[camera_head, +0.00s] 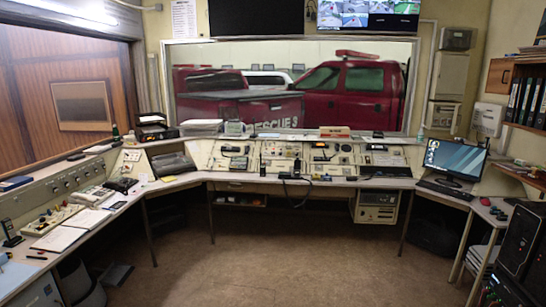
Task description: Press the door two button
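A beige dispatch console (233,173) curves along the window and the left wall. Its upright middle panels (280,156) carry many small switches and buttons. A row of round knobs or buttons (65,183) runs along the left section. A low control box (52,218) with small coloured buttons lies on the left desk. The labels are too small to read, so I cannot tell which button is door two. My gripper and arm are not in view.
Open brown floor (240,245) lies before the console. A monitor (455,160) and keyboard (445,189) stand at right, and black equipment (522,245) at the right edge. An open notebook (60,238) and telephone (121,184) lie on the left desk. Red trucks (345,95) show through the window.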

